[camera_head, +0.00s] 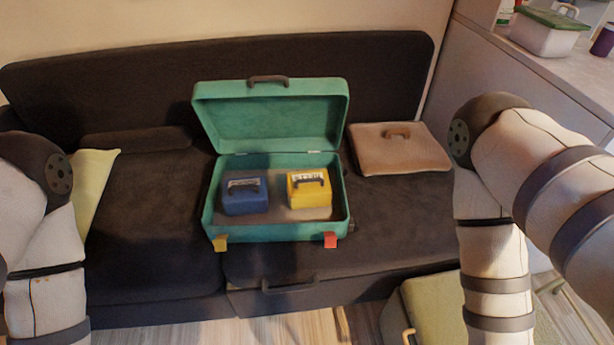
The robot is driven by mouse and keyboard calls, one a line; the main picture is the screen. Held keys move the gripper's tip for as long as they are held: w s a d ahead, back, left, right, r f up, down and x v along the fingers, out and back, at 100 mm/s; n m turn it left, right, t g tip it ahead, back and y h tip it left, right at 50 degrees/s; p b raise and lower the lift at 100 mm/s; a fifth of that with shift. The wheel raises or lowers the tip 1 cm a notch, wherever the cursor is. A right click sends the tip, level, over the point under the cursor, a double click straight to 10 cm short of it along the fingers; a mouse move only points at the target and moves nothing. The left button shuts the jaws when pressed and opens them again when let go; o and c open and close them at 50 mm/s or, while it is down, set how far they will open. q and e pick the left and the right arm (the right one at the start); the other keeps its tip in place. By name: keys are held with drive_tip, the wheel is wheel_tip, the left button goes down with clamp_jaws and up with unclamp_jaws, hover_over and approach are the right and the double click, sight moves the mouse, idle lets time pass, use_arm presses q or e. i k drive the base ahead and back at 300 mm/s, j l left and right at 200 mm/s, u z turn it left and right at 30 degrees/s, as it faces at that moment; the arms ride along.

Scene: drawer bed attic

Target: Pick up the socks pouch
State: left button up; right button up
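An open teal suitcase (284,232) sits on the dark couch, its lid raised at the back. Inside it, a blue pouch (245,206) with a handle is at the left and a yellow pouch (309,201) with a dark handle is at the right, a little apart. Both carry small pale labels that I cannot read, so I cannot tell which is the socks pouch. A flat beige case (400,157) with a handle lies on the couch right of the suitcase. My arms show at the left and right edges, but neither gripper is in view.
The couch (160,225) has bare seat on both sides of the suitcase. A pale yellow cushion (92,185) is at the left. A green box (430,305) is on the floor at lower right. A counter at upper right holds a green-lidded container (547,36).

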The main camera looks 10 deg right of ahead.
sight(248, 194)
drive_tip(key=i+j, duration=0.15)
drive_tip(key=j, duration=0.15)
drive_tip(key=i+j+z, duration=0.15)
drive_tip(key=j, duration=0.15)
drive_tip(key=i+j, duration=0.15)
drive_tip(key=j, duration=0.15)
drive_tip(key=i+j+z, duration=0.15)
drive_tip(key=j, duration=0.2)
drive_tip(key=i+j, duration=0.15)
drive_tip(key=j, duration=0.15)
drive_tip(key=z, duration=0.05)
